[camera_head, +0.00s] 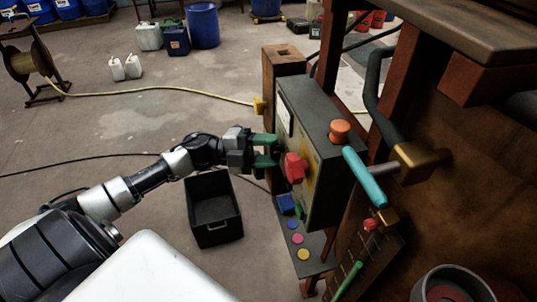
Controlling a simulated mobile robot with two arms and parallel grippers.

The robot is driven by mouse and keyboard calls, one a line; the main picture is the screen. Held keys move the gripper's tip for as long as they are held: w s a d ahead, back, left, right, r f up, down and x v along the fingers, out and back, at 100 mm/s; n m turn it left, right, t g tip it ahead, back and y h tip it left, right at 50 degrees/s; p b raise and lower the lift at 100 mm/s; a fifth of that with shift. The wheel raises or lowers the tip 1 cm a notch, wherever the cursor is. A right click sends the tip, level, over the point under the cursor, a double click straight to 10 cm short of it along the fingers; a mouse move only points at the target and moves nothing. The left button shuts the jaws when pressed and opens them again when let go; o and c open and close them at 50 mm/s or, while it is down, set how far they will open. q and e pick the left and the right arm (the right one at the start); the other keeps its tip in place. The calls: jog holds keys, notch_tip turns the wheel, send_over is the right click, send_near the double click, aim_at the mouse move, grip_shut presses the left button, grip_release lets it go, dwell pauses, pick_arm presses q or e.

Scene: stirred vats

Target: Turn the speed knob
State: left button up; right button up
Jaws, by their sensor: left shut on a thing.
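A grey control box (314,145) stands upright right of the middle, its front face turned left towards my arm. My left gripper (266,150) has green fingertips and is at this face. It is shut on the speed knob, a small dark part on the face that the fingers mostly hide. A larger red knob (294,167) sticks out of the face just right of and below the fingertips. My right gripper is out of view.
An orange button (340,131) tops the box, near a teal-handled lever (364,176). Below are coloured buttons (298,239) and a blue block (287,204). An empty black crate (214,209) stands on the floor under my forearm. A yellow hose (150,89) crosses behind. Open floor lies left.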

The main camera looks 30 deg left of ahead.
pick_arm(q)
jog(key=m+b, duration=0.1)
jog(key=m, duration=0.1)
jog(key=m+g+y+b, duration=0.1)
jog(key=m, duration=0.1)
jog(key=shift+m+y, duration=0.3)
jog(key=shift+m, duration=0.1)
dwell(0.5)
jog(key=o, duration=0.9)
jog(key=shift+o, duration=0.2)
jog(key=shift+a, duration=0.1)
jog(key=shift+s+a, duration=0.15)
jog(key=shift+a, duration=0.05)
jog(key=b+v, duration=0.2)
jog(key=v, duration=0.8)
jog(key=shift+r, duration=0.2)
jog(key=shift+a, duration=0.1)
